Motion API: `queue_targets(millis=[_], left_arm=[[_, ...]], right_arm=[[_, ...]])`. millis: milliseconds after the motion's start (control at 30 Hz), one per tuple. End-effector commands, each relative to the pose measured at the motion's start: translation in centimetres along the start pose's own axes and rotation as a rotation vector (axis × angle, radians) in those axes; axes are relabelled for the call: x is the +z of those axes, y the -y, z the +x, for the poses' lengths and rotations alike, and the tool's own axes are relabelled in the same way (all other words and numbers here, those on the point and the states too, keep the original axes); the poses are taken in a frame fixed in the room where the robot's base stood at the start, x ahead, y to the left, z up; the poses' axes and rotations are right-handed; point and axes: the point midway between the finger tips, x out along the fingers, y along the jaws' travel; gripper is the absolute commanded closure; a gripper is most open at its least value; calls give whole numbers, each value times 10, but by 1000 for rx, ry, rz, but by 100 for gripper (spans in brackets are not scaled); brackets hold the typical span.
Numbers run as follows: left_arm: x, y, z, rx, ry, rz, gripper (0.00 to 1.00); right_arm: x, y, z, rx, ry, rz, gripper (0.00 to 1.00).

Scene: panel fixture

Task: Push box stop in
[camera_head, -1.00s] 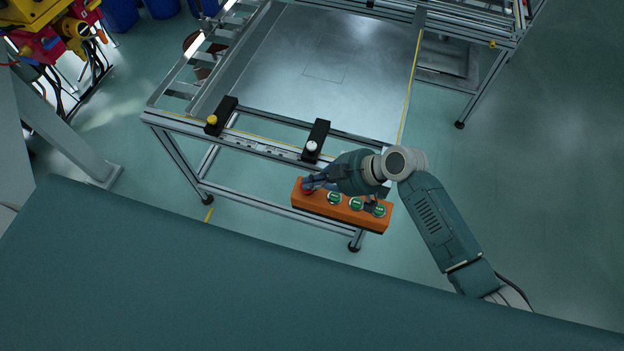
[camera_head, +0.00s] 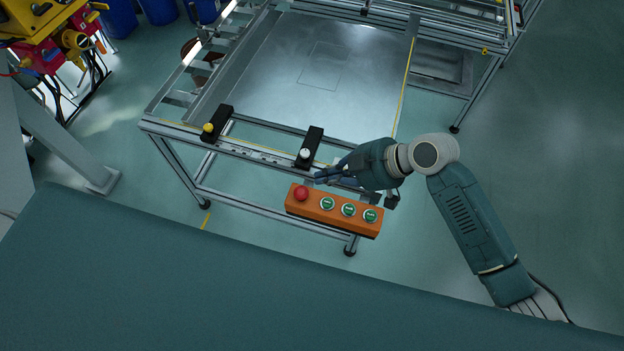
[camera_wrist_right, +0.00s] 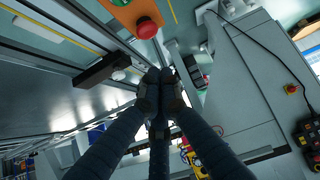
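The orange button box (camera_head: 334,216) is at the front of the metal frame, with a red stop button (camera_head: 301,193) at its left end and three green buttons to its right. My right gripper (camera_head: 320,178) is just above and right of the red button in the head view, apart from it. In the right wrist view its fingers (camera_wrist_right: 160,78) are drawn together with nothing between them. There the red button (camera_wrist_right: 146,28) and part of the orange box (camera_wrist_right: 124,10) show beyond the fingertips. My left gripper is not in view.
The metal frame table (camera_head: 262,154) carries a black block with a yellow button (camera_head: 208,128) and another with a white button (camera_head: 305,153). Both stand behind the orange box. Yellow and red machinery (camera_head: 60,35) is at the far left. Open floor lies to the right.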

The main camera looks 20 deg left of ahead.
Motion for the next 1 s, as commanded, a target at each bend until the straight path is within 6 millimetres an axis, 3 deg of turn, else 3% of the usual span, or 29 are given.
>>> queue_targets(millis=[100, 300, 833, 1000], left_arm=[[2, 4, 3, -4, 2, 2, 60], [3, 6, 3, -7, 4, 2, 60], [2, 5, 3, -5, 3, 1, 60], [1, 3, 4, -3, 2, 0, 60]], right_arm=[[1, 0, -16, 1, 1, -2, 100], [0, 0, -26, -2, 0, 1, 100], [0, 0, -26, -1, 0, 1, 100], [10, 16, -22, 22, 14, 65, 100]])
